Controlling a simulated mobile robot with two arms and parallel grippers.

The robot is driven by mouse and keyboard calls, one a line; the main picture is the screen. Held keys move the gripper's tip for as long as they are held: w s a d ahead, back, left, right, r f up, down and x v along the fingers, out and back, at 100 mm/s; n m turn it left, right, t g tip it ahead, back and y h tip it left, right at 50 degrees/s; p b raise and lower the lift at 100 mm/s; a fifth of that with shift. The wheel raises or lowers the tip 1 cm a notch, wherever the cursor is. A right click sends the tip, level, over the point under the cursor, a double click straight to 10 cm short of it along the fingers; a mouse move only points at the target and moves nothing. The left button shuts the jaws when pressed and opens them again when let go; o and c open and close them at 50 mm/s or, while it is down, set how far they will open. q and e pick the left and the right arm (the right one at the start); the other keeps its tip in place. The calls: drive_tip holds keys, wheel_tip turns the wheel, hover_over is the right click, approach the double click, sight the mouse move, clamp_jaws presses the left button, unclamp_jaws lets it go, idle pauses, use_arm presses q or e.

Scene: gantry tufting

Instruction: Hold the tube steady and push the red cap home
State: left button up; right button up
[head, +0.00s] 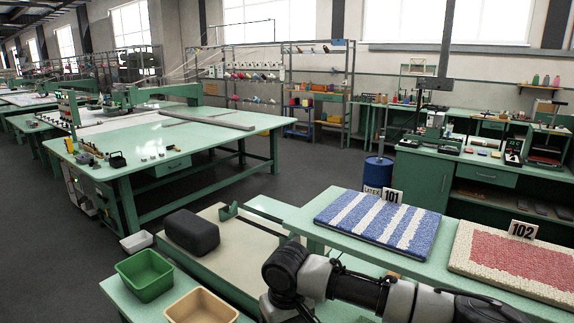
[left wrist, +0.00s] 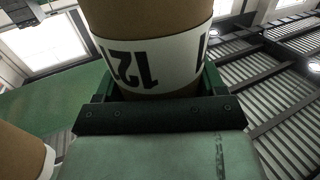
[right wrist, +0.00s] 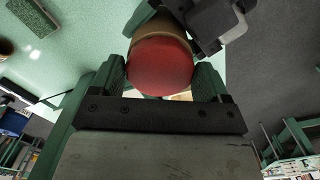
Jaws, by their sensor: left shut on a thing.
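In the left wrist view, my left gripper (left wrist: 158,88) is shut on a brown cardboard tube (left wrist: 150,22). The tube has a white label with "12" and further print cut off. In the right wrist view, the red cap (right wrist: 160,66) is at the near end of a brown tube (right wrist: 153,36). My right gripper (right wrist: 160,80) has its green fingers on either side of the cap, spread apart. Whether they touch it is hard to tell. How deep the cap sits is hidden. The head view shows neither gripper, tube nor cap.
A second brown tube (left wrist: 22,155) stands in the left wrist view's lower left corner. In the head view, a green bin (head: 145,274), a tan bin (head: 201,300) and a dark rounded block (head: 189,232) are near. Carpet samples (head: 377,219) lie on the right bench.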

drive_tip(key=c, duration=0.9)
drive_tip(key=shift+r, duration=3)
drive_tip(key=o, duration=0.7)
drive_tip(key=c, duration=0.4)
drive_tip(key=shift+r, duration=0.65)
drive_tip(key=shift+f, duration=2.75)
